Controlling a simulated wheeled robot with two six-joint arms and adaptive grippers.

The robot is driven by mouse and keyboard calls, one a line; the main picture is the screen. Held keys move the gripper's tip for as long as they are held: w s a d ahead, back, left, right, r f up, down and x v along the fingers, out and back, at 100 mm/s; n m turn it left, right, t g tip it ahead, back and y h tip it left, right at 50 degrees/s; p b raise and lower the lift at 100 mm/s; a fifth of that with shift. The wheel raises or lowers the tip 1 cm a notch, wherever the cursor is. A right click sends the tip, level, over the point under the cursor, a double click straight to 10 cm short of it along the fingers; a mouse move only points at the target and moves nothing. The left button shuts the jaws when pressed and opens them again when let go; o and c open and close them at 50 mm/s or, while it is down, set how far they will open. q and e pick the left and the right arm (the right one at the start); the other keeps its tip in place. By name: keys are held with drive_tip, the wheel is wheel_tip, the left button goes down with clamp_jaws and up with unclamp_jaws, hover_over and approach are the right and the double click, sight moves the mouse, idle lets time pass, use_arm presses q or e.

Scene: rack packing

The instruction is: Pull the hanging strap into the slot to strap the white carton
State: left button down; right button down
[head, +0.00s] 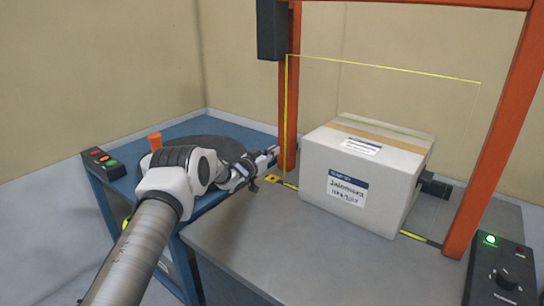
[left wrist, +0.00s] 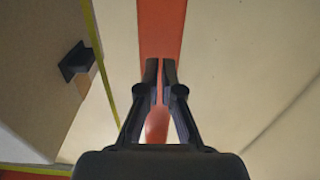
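The white carton (head: 345,180), with brown tape and a label, stands upright on the grey table inside an orange arch. My left gripper (head: 272,155) is beside the left post, left of the carton and close to the strap. In the left wrist view its fingers (left wrist: 160,68) are nearly together, with only a thin gap and no strap visible between them. I cannot make out the slot clearly.
The orange left post (head: 290,90) stands just beyond my left gripper. A black box (head: 272,30) is mounted high on it. A dark unit (head: 435,187) sits right of the carton. A control panel (head: 500,270) is at the right front. The table front (head: 290,245) is clear.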

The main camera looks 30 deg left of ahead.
use_arm(q)
drive_tip(key=c, duration=1.3)
unclamp_jaws()
drive_tip(key=shift+s, duration=0.1)
drive_tip(key=shift+c, duration=0.2)
drive_tip(key=s, duration=1.2)
drive_tip(key=shift+a, duration=0.45)
